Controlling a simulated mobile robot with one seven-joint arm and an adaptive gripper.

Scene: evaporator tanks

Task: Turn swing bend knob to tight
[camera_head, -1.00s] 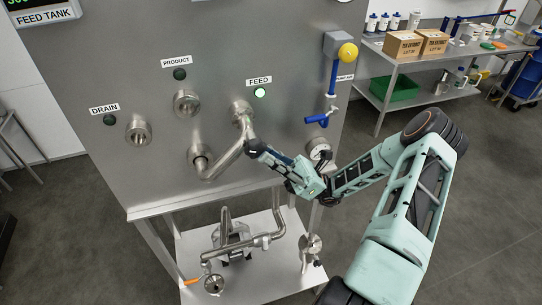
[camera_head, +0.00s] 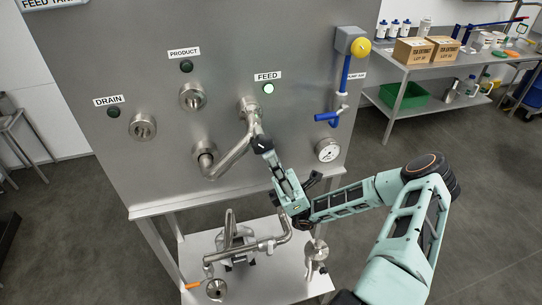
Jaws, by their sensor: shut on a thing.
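The steel swing bend (camera_head: 232,158) is a bent pipe on the panel. It runs from the lower centre port (camera_head: 204,150) up to the port under the FEED label (camera_head: 268,76). My gripper (camera_head: 261,143) is at the bend's upper end, just below the FEED port, and is shut on the swing bend knob. The fingers cover the knob, so its shape and how far it is turned cannot be seen. The lamp (camera_head: 268,88) under FEED glows green-white.
The PRODUCT port (camera_head: 192,97) and DRAIN port (camera_head: 143,126) are open stubs at left. A blue-handled valve (camera_head: 328,117) and a round gauge (camera_head: 327,150) are right of my gripper. Pump piping (camera_head: 240,247) stands on the shelf below. A bench (camera_head: 400,83) with boxes is behind right.

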